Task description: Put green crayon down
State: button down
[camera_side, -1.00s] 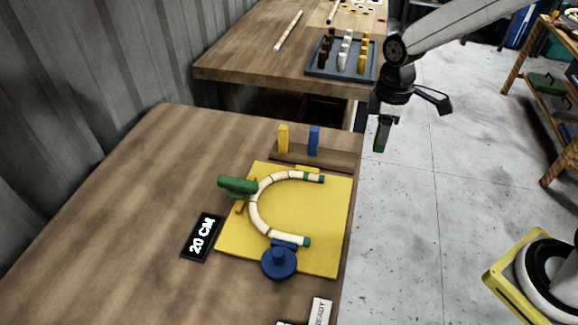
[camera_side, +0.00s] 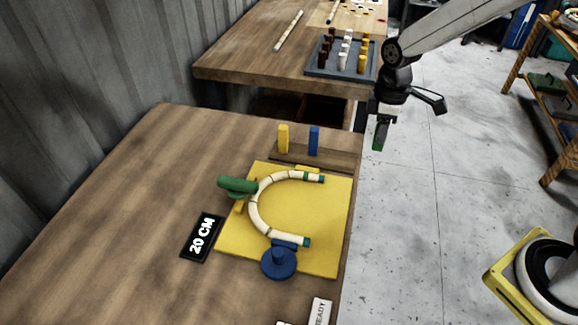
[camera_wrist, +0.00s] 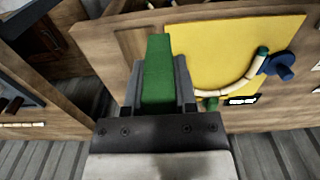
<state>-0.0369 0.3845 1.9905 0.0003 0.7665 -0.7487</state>
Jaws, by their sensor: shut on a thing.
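The green crayon (camera_side: 378,137) is a green block held in my gripper (camera_side: 384,117), pointing down in the side view. It fills the space between the fingers in the wrist view (camera_wrist: 157,70). My gripper is shut on it, in the air near the table's right edge, to the right of a wooden rack (camera_side: 345,158). A yellow crayon (camera_side: 283,138) and a blue crayon (camera_side: 314,141) stand upright in the rack. The rack's right part shows no crayon.
A yellow board (camera_side: 325,235) holds a curved rattan piece (camera_side: 256,215), a green clamp (camera_side: 237,186) and a blue knob (camera_side: 279,262). A black "20 CM" sign (camera_side: 202,237) lies left of it. A second table (camera_side: 235,65) with a grey peg tray (camera_side: 318,72) stands behind.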

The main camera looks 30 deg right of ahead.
jog(key=shift+w+a+f, duration=0.1)
jog(key=shift+w+f, duration=1.15)
jog(key=shift+w, duration=0.3)
jog(key=shift+w+f, duration=1.25)
jog(key=shift+w, duration=0.25)
jog(key=shift+w+a+f, duration=0.1)
jog(key=shift+w+f, duration=1.15)
jog(key=shift+w, duration=0.3)
jog(key=shift+w+f, duration=0.2)
jog(key=shift+f, duration=1.65)
jog(key=shift+f, duration=0.1)
jog(key=shift+c, duration=2)
grip_release()
